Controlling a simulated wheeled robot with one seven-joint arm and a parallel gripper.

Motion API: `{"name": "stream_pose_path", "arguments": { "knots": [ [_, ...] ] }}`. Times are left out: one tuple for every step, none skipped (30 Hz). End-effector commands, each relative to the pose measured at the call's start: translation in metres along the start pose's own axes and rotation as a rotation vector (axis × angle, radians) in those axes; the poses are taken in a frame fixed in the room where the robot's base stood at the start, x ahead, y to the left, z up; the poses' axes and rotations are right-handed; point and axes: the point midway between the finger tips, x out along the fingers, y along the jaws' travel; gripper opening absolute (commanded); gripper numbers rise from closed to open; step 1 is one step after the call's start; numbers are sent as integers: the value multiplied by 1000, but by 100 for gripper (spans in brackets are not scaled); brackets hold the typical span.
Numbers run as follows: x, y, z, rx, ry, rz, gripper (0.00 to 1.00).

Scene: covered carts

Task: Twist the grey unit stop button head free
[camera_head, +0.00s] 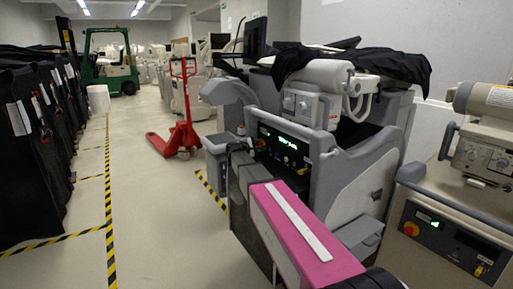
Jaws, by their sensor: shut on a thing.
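The grey unit (365,195) stands in the middle right, with a black front panel (290,153) showing green lit digits and small controls. My arm reaches in from the lower right, and my gripper (245,150) is at the left end of that panel. It is small and dark here, and its fingertips are hard to make out. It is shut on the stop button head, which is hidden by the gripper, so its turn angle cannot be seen.
A beige unit (450,210) at the right has its own red stop button (411,229). A red pallet jack (184,115) and a green forklift (109,62) stand behind. Black-covered carts (35,150) line the left.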

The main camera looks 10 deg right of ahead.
Motion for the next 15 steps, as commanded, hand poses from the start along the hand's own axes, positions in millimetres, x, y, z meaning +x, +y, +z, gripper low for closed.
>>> {"name": "stream_pose_path", "arguments": {
  "knots": [
    [-1,-1,1,30,0,13,18],
    [0,-2,0,49,0,21,18],
    [0,-2,0,74,0,32,18],
    [0,-2,0,92,0,39,18],
    [0,-2,0,110,0,45,18],
    [0,-2,0,131,-1,55,18],
    [0,-2,0,146,-1,61,18],
    [0,-2,0,160,-1,66,18],
    [0,-2,0,178,-1,74,18],
    [0,-2,0,190,-1,79,18],
    [0,-2,0,201,-1,83,18],
    [0,-2,0,215,-1,88,18],
    [0,-2,0,223,-1,92,18],
    [0,-1,0,230,-1,95,18],
    [0,-1,0,239,-1,99,18]
  ]
}}
